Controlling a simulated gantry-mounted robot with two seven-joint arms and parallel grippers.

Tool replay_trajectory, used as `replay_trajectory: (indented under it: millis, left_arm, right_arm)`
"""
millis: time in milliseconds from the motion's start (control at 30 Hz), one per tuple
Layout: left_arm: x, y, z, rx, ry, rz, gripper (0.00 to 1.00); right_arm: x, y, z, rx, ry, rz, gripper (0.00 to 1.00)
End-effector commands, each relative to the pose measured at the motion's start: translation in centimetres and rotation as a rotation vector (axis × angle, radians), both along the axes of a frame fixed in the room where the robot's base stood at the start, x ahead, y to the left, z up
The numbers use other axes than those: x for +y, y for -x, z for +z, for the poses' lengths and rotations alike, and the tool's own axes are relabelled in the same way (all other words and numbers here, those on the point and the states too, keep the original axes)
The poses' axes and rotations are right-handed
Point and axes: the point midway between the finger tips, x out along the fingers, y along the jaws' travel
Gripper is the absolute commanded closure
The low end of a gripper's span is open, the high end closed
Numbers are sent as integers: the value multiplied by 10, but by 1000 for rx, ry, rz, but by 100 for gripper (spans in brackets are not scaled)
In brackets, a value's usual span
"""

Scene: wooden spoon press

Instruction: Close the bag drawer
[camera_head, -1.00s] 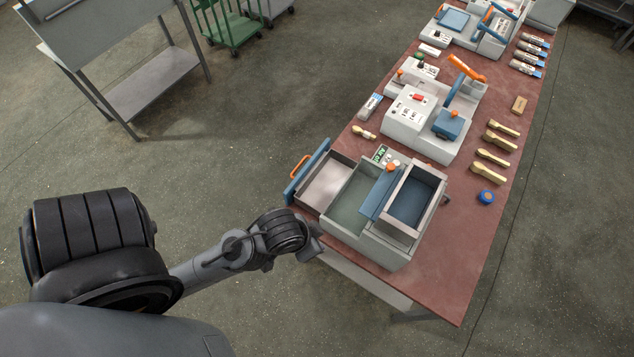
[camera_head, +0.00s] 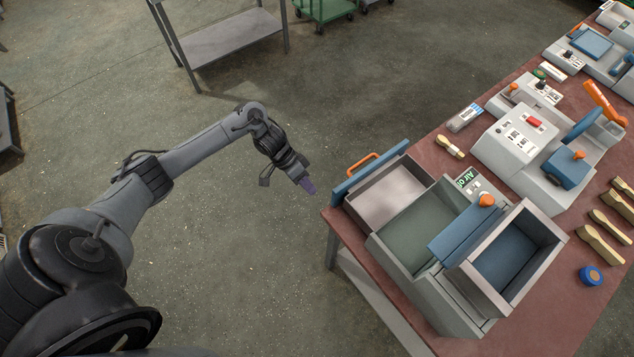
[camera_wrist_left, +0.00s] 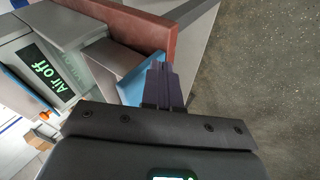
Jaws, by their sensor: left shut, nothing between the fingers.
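The bag drawer (camera_head: 391,196) is pulled out to the left from the grey machine at the near end of the red table. It has a blue front (camera_head: 372,171) and an orange handle (camera_head: 362,164). My left gripper (camera_head: 308,187) is shut and empty, left of the blue front with a gap of floor between them in the head view. In the left wrist view the shut fingers (camera_wrist_left: 161,82) overlap the drawer's blue front (camera_wrist_left: 133,84); whether they touch it I cannot tell. My right gripper is not in view.
The machine (camera_head: 410,252) has a blue-lined bin (camera_head: 508,252) and a display reading "Air off" (camera_wrist_left: 47,75). Wooden spoons (camera_head: 603,241) and a blue roll (camera_head: 591,275) lie at the right. Open floor is left of the table (camera_head: 425,146).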

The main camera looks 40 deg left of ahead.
Motion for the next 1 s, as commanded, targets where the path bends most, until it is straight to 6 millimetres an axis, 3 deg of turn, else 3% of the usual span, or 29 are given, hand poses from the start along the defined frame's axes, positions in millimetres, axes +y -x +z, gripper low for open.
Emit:
replay_trajectory:
  millis: [33,133,267,400,567,1000]
  left_arm:
    - [19,-22,-1,-42,-30,14,100]
    - [39,-50,18,-106,-65,26,100]
    - [48,-70,36,-160,-80,33,100]
    - [44,-80,38,-178,-78,33,100]
    - [33,-85,24,-178,-77,34,100]
    - [-8,-109,-39,-179,-77,33,100]
  right_arm:
    - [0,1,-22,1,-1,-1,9]
    - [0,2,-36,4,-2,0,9]
    - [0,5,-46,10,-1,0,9]
    - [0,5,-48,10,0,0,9]
    - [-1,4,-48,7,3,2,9]
    - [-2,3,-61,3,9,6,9]
